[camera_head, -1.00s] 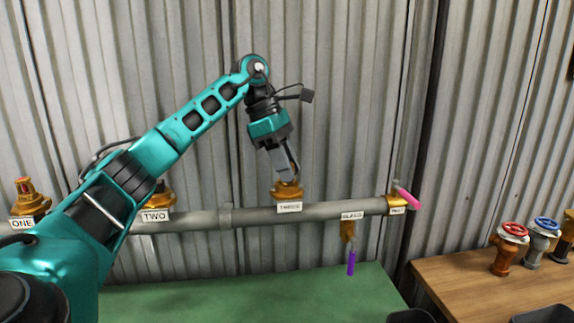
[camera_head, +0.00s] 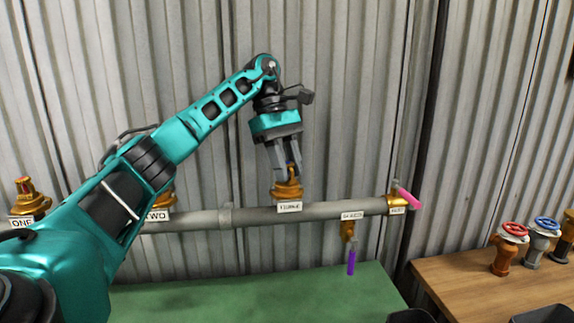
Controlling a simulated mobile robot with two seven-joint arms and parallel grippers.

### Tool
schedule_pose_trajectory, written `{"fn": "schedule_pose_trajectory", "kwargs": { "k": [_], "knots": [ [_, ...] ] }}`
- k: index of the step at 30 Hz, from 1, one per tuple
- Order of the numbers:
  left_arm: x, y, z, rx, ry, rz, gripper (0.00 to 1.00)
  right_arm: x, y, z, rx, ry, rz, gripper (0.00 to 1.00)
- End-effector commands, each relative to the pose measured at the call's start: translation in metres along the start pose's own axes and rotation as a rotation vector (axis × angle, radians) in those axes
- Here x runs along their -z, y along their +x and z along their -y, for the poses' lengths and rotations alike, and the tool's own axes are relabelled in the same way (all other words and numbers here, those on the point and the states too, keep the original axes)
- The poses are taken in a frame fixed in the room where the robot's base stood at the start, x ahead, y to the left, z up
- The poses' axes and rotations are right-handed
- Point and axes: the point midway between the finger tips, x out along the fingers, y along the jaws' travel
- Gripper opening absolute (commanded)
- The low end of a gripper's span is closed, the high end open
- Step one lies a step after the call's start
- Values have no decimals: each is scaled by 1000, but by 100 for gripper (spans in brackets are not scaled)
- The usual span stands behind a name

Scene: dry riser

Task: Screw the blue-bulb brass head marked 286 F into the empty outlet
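My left gripper (camera_head: 288,170) points down over the outlet marked THREE on the grey pipe (camera_head: 325,211), its fingers on either side of a small brass head with a bit of blue (camera_head: 291,168). The fingers look closed on this head, though contact is small in the picture. The head sits at the top of the brass outlet fitting (camera_head: 287,190); how deep it is seated cannot be told. The marking on the head is not legible. Outlet ONE (camera_head: 29,205) carries a head with a red part. Outlet TWO (camera_head: 163,200) is largely hidden by my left arm. My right gripper is not in view.
At the pipe's right end are a pink-handled valve (camera_head: 407,196) and a hanging purple-handled drain (camera_head: 350,261). The green surface (camera_head: 250,296) below is clear. A corrugated wall stands behind.

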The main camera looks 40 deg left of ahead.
Motion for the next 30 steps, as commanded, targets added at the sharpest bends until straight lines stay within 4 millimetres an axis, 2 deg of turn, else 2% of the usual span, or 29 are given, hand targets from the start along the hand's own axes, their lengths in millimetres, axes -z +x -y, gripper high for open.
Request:
{"fn": "schedule_pose_trajectory", "kwargs": {
  "k": [1,8,17,27,30],
  "knots": [
    [0,0,0,0,0,0,36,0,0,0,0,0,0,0],
    [0,0,0,0,-1,0,57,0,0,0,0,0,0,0],
    [1,0,1,-16,-39,-2,57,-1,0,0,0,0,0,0],
    [1,1,1,-168,-392,-4,57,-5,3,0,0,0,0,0],
    [0,0,0,-191,-448,-3,57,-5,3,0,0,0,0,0]
  ]
}}
